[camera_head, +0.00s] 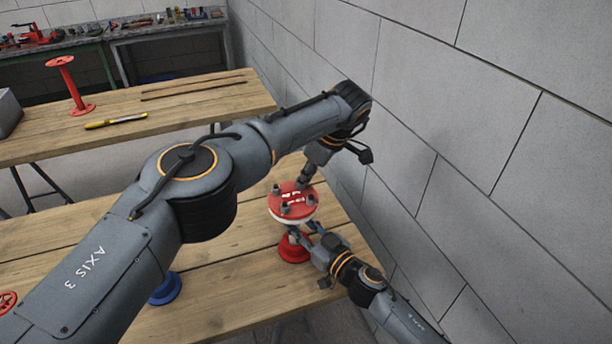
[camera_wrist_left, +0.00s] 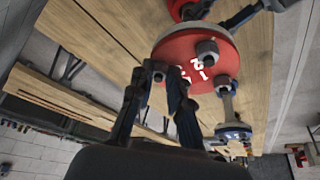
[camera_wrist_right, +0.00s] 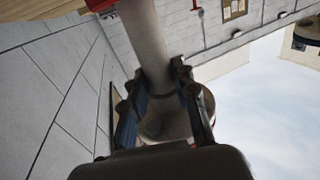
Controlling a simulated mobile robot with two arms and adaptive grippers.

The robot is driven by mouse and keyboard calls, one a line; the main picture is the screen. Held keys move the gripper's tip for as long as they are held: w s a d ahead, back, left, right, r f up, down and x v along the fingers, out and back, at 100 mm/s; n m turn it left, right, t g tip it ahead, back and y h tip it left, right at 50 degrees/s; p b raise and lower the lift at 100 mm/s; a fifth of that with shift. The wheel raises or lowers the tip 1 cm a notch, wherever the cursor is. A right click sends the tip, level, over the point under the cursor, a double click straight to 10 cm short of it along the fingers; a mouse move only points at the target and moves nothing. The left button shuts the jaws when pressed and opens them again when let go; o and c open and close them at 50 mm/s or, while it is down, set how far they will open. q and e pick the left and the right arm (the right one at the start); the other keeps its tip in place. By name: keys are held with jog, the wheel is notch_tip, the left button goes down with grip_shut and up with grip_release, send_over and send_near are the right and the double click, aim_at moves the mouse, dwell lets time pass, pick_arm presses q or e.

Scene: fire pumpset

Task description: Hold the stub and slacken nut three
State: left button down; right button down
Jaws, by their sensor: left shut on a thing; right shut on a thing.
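The stub stands upright near the right edge of the front table. It has a red top flange (camera_head: 291,208) with white markings and several grey nuts, and a red foot (camera_head: 294,250). My left gripper (camera_head: 304,181) reaches it from behind and above. In the left wrist view its fingers (camera_wrist_left: 165,72) are shut on a nut (camera_wrist_left: 157,68) at the flange edge; that nut's number cannot be read. Two other nuts (camera_wrist_left: 207,50) stand clear beside the marks. My right gripper (camera_head: 307,229) is shut around the pipe (camera_wrist_right: 145,40) below the flange, hiding much of it in the head view.
A block wall (camera_head: 450,130) rises close on the right. A blue flanged piece (camera_head: 166,289) and a red handwheel (camera_head: 7,302) are on the front table (camera_head: 225,285). The back table (camera_head: 35,148) carries a red spool (camera_head: 69,85), a yellow tool (camera_head: 116,121) and thin rods (camera_head: 195,88).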

dwell(0.3)
pick_arm(q)
jog(key=c, duration=1.3)
grip_release()
jog(key=shift+o, duration=0.2)
jog(key=shift+r, duration=0.1)
jog(key=v, duration=1.1)
jog(key=shift+r, duration=0.4)
jog(key=shift+s, duration=0.15)
